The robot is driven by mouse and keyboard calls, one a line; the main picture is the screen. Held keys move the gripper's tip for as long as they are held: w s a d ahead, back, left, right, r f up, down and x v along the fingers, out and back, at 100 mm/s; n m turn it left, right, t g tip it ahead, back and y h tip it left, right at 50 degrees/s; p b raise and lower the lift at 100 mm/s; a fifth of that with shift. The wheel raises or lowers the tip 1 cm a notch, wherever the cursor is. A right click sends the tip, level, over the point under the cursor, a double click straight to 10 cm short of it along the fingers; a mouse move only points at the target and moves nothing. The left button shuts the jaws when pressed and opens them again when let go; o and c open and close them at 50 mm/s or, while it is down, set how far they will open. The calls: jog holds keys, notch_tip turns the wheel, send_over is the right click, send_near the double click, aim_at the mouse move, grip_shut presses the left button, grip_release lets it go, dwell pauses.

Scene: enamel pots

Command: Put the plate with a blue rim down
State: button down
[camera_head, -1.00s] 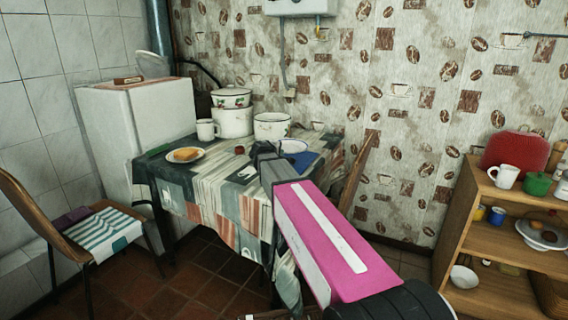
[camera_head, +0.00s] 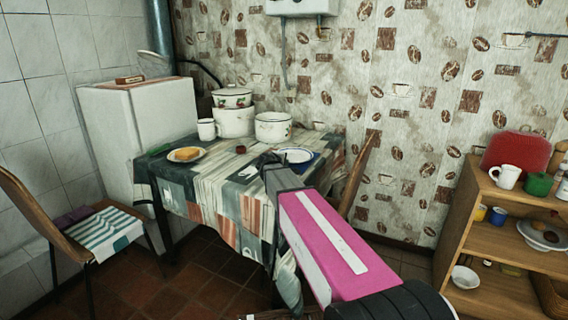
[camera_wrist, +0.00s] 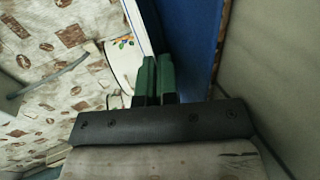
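The plate with a blue rim (camera_head: 296,155) is at the right end of the table, over a blue cloth or mat (camera_head: 312,168). In the wrist view the plate (camera_wrist: 138,27) shows nearly edge-on, as a pale strip beside a blue surface (camera_wrist: 190,35). My gripper (camera_head: 268,158) is at the plate's left edge. Its green fingers (camera_wrist: 155,75) are close together with a thin gap and appear shut on the rim. The plate looks about level. I cannot tell whether its underside touches the blue surface.
The table (camera_head: 222,182) also bears a white mug (camera_head: 207,129), a white pot (camera_head: 273,127), stacked pots (camera_head: 233,120) and a plate with food (camera_head: 186,154). A chair (camera_head: 358,176) stands at the table's right. A wooden shelf (camera_head: 480,240) is further right.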

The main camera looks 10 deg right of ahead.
jog(key=c, duration=1.7)
grip_release()
jog(key=shift+o, duration=0.2)
jog(key=shift+r, duration=0.1)
jog(key=v, duration=1.2)
